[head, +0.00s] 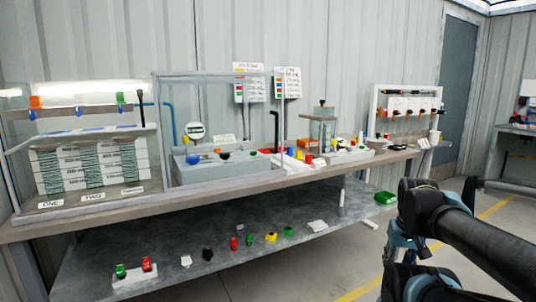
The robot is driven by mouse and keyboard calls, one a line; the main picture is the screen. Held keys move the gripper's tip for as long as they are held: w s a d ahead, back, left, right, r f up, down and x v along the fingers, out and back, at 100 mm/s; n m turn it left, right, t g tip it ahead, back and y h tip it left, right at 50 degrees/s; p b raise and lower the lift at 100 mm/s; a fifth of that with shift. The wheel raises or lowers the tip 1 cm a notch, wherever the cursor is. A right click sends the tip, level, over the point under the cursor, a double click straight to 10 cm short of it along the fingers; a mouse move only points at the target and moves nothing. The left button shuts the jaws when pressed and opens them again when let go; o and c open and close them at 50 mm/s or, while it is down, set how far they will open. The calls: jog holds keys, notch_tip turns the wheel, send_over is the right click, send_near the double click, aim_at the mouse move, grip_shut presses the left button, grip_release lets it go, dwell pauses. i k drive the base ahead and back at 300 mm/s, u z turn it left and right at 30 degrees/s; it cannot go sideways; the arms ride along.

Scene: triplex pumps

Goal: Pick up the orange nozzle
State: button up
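A small orange piece (36,101) stands upright at the top left of the clear-walled tank unit, above a blue fitting. It is the clearest orange nozzle-like part, but it is too small for me to be sure of its kind. Smaller orange parts (409,112) show on the white rack at the back right. My arm's black and grey-blue links fill the lower right, to the right of the bench and far from the orange piece. I cannot make out any gripper fingers in this view.
The long workbench (245,189) carries the tank unit, a clear enclosure (218,75), a glass vessel (321,130) and the rack. The lower shelf (190,272) holds several small coloured parts, including a yellow one (271,237). Floor is open at front right.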

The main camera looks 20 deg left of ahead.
aim_at(35, 100)
jog(key=u, duration=1.45)
